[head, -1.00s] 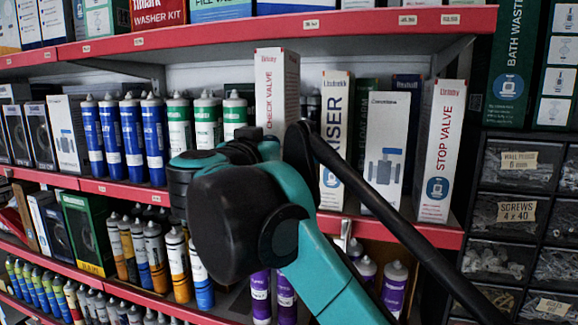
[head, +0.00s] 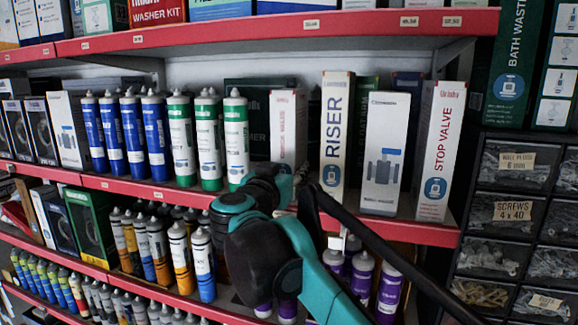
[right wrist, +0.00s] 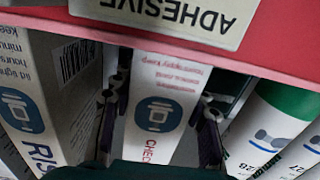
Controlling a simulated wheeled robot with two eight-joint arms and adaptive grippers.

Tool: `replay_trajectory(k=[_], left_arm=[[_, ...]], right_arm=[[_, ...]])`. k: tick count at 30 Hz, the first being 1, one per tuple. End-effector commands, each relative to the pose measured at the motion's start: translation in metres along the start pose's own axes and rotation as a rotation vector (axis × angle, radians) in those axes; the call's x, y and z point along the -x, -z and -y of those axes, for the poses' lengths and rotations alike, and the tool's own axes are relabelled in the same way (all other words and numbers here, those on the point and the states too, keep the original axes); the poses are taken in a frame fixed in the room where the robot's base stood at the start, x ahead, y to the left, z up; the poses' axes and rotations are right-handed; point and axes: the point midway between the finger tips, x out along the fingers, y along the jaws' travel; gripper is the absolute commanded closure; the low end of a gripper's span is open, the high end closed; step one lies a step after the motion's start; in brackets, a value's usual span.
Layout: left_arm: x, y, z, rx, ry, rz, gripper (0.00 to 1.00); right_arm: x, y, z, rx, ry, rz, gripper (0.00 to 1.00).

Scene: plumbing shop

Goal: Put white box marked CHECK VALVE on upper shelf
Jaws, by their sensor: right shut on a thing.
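The white box marked CHECK VALVE (head: 289,125) is upright on the middle shelf, between the green-capped tubes and the RISER box; its lower part is hidden behind my right gripper in the head view. My right gripper (right wrist: 158,104) is shut on the box, with one dark finger on each side of it in the right wrist view, where the box (right wrist: 162,78) shows part of its red lettering and a blue emblem. Whether its base touches the shelf cannot be told. My left gripper is not in view.
The RISER box (head: 334,130) stands close on the right, then a white box (head: 386,150) and the STOP VALVE box (head: 440,150). Green-capped tubes (head: 236,140) stand close on the left. A red shelf edge (head: 270,34) runs above; another shelf with tubes lies below.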

Motion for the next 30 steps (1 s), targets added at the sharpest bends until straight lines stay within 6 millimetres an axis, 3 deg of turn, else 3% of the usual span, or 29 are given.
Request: replay_trajectory(k=[8, 9, 11, 22, 26, 30], left_arm=[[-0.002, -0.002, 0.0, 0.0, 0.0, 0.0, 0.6], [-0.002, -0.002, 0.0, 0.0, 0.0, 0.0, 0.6], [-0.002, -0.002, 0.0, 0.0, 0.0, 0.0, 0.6], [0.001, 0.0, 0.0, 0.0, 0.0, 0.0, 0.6], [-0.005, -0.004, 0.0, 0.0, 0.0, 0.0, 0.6], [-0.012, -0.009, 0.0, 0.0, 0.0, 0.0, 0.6]], right_arm=[[0.0, -0.003, 0.0, 0.0, 0.0, 0.0, 0.92], [0.0, -0.004, 0.0, 0.0, 0.0, 0.0, 0.51], [0.0, -0.003, 0.0, 0.0, 0.0, 0.0, 0.35], [0.0, 0.002, 0.0, 0.0, 0.001, 0.0, 0.35], [0.018, -0.001, 0.002, 0.0, 0.004, 0.0, 0.35], [0.05, -0.002, 0.002, 0.0, 0.007, 0.0, 0.35]])
